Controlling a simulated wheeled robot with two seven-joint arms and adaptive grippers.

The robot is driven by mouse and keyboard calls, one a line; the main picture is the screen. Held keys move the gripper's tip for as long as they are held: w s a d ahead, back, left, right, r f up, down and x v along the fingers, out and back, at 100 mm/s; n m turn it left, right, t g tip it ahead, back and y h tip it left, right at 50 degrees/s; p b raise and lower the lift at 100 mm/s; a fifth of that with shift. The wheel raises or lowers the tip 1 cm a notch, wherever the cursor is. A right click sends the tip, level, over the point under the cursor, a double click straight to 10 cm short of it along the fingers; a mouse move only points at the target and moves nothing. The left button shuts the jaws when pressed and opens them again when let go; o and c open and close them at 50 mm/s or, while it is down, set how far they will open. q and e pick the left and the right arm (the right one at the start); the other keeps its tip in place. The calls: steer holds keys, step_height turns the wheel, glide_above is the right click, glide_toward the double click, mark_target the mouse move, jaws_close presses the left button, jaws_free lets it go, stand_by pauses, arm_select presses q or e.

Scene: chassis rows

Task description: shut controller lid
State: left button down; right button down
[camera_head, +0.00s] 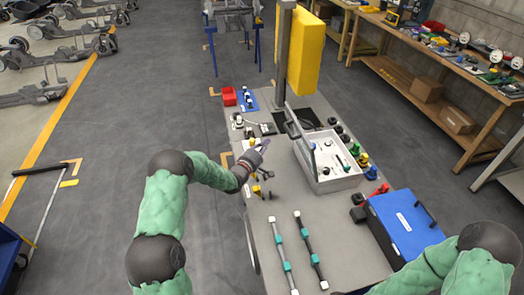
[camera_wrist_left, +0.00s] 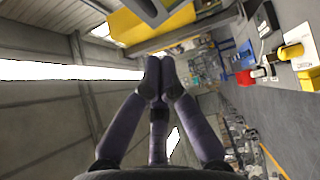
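The controller is a white open box (camera_head: 346,183) on the grey work table, with small parts inside. Its lid (camera_head: 303,138) stands raised along the box's left side, seen nearly edge-on. My left gripper (camera_head: 262,146) is left of the lid, apart from it in the head view. In the left wrist view its fingertips (camera_wrist_left: 160,72) meet with nothing between them.
A blue case (camera_head: 398,226) stands right of the box. A grey post (camera_head: 284,50) and a yellow block (camera_head: 306,52) rise behind. A red bin (camera_head: 229,96) sits far left.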

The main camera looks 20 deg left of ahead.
arm_select(q)
steer(key=w+d+b, duration=0.1)
steer(key=w+d, duration=0.3)
steer(key=w, duration=0.2)
steer(key=shift+w+r+b, duration=0.15)
steer(key=shift+r+b, duration=0.1)
steer(key=shift+b, duration=0.05)
steer(key=shift+d, duration=0.15)
